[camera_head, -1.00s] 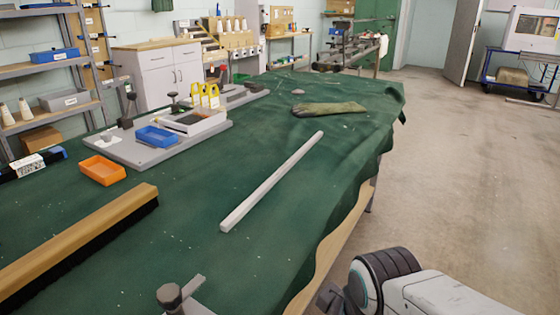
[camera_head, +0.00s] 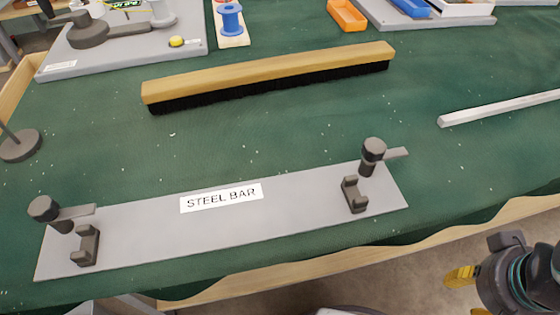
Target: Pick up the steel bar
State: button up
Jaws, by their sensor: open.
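The steel bar (camera_head: 500,107) is a long, pale grey square bar lying on the green cloth. Its near end shows at the right, and the rest runs out of the picture. My gripper (camera_head: 466,294), with yellow fingertips, is at the bottom right over the floor, beyond the table's front edge. It is open, empty and well apart from the bar. A grey plate labelled STEEL BAR (camera_head: 222,232) lies near the front edge, with an empty dark cradle and a knobbed clamp at each end.
A long wooden brush (camera_head: 270,75) with black bristles lies behind the plate. An orange tray (camera_head: 348,15), a blue spool (camera_head: 231,18) and a grey board (camera_head: 130,50) stand at the back. The cloth between brush and bar is clear.

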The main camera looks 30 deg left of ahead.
aim_at(524, 100)
jog(key=u, duration=0.5)
jog(key=k+j+u, duration=0.1)
jog(key=u, duration=0.35)
jog(key=j+u, duration=0.1)
jog(key=u, duration=0.4)
jog(key=k+j+u, duration=0.1)
jog(key=u, duration=0.4)
jog(key=l+z, duration=0.1)
jog(key=z, duration=0.4)
jog(key=l+z, duration=0.1)
jog(key=z, duration=0.4)
jog(key=i+z, duration=0.1)
jog(key=z, duration=0.9)
jog(key=l+u, duration=0.3)
jog(key=u, duration=0.15)
jog(key=l+u, duration=0.6)
jog(key=u, duration=0.3)
jog(key=l+u, duration=0.3)
jog(key=u, duration=0.15)
jog(key=l+u, duration=0.3)
jog(key=u, duration=0.15)
jog(key=k+l+u, duration=0.15)
jog(key=u, duration=0.3)
jog(key=k+l+u, duration=0.15)
jog(key=l+u, duration=0.15)
jog(key=u, duration=0.15)
jog(key=l+u, duration=0.45)
jog(key=u, duration=0.25)
jog(key=l+u, duration=0.35)
jog(key=j, duration=0.1)
